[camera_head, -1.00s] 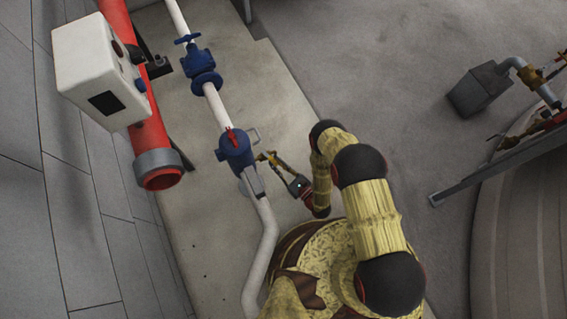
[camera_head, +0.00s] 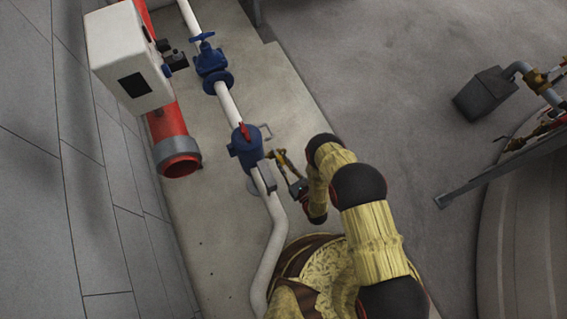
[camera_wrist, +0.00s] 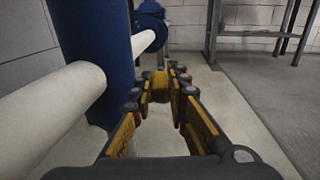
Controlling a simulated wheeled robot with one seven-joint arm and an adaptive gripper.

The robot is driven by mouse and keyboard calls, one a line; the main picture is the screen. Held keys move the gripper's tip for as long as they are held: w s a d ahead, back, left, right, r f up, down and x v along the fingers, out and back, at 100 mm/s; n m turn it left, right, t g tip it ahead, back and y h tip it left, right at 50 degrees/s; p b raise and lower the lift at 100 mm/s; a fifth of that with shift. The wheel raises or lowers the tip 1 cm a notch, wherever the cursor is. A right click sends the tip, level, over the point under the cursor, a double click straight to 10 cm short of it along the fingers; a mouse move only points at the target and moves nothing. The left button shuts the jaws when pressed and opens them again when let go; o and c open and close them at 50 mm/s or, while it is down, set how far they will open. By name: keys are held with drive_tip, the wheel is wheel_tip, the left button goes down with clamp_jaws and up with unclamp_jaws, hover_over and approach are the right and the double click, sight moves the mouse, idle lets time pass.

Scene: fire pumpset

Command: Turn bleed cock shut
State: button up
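A blue valve body (camera_head: 245,147) with a small red lever (camera_head: 245,132) on top sits on the white pipe. A thin grey loop stands out at its right side. I cannot tell for sure which part is the bleed cock. My gripper (camera_head: 281,156) is just right of the blue body, low beside the pipe, with a small gap in the picture. In the wrist view, my gripper (camera_wrist: 165,82) has its two yellow-padded fingers apart. A yellow piece shows near the fingertips; I cannot tell whether it is a finger part or a fitting. A large blue cylinder (camera_wrist: 92,50) is close at left.
A white pipe (camera_wrist: 50,110) runs close along the left of the wrist view. A blue handwheel valve (camera_head: 211,62), a red pipe (camera_head: 172,135) and a white box (camera_head: 130,58) stand farther up. Brass fittings and a dark frame (camera_head: 500,165) are at right. The floor between is clear.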

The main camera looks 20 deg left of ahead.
drive_tip(key=o, duration=0.4)
drive_tip(key=shift+d, duration=0.1)
drive_tip(key=v, duration=0.7)
drive_tip(key=shift+s+d+r, duration=0.1)
drive_tip(key=shift+s, duration=0.05)
drive_tip(key=shift+c, duration=0.4)
